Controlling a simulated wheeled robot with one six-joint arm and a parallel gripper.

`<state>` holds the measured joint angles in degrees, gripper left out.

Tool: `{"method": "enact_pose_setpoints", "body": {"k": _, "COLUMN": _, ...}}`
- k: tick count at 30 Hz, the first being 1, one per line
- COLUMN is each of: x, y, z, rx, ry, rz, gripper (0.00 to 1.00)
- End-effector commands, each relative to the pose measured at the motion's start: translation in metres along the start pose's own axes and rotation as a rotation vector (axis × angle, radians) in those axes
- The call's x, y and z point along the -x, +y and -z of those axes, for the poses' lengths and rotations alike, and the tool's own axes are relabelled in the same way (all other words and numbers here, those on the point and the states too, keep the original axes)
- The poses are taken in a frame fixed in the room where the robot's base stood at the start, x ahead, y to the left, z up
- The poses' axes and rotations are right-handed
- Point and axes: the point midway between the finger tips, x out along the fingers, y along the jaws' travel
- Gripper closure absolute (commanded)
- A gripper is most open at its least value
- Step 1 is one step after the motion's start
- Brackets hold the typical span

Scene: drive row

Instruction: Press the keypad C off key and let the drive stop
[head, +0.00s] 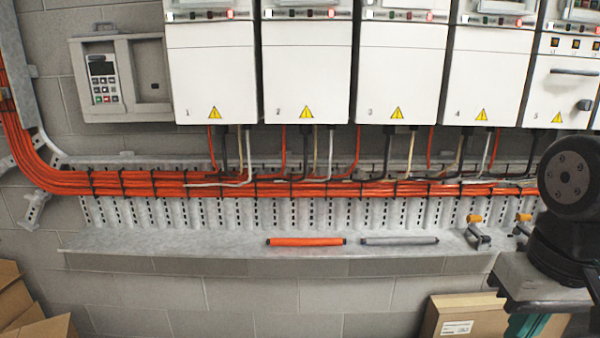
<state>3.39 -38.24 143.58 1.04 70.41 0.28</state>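A grey keypad (103,80) with a small dark screen and several small buttons sits in a grey panel at the upper left, on the block wall. Red and green keys show near its bottom, but their labels are too small to read, so I cannot tell which is the off key. To its right hang white drive cabinets (210,75) numbered 1 to 5, with small red and green lights along their upper parts. My arm shows at the right edge, far from the keypad. My gripper is not in view.
Orange cables (150,183) run along a perforated metal tray below the cabinets. A metal ledge (190,243) holds an orange rod (306,241), a grey rod (399,240) and orange-ended fittings (475,230). Cardboard boxes stand at lower left (35,315) and lower right (480,315).

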Motion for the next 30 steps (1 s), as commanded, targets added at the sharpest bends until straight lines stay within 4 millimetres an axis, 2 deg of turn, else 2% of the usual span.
{"method": "enact_pose_setpoints", "body": {"k": 1, "x": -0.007, "y": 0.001, "z": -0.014, "rx": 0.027, "ry": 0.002, "rz": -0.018, "gripper": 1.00}}
{"method": "enact_pose_setpoints", "body": {"k": 4, "x": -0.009, "y": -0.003, "z": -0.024, "rx": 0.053, "ry": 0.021, "rz": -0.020, "gripper": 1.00}}
{"method": "enact_pose_setpoints", "body": {"k": 8, "x": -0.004, "y": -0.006, "z": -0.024, "rx": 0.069, "ry": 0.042, "rz": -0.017, "gripper": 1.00}}
{"method": "enact_pose_setpoints", "body": {"k": 30, "x": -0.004, "y": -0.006, "z": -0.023, "rx": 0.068, "ry": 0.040, "rz": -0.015, "gripper": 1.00}}
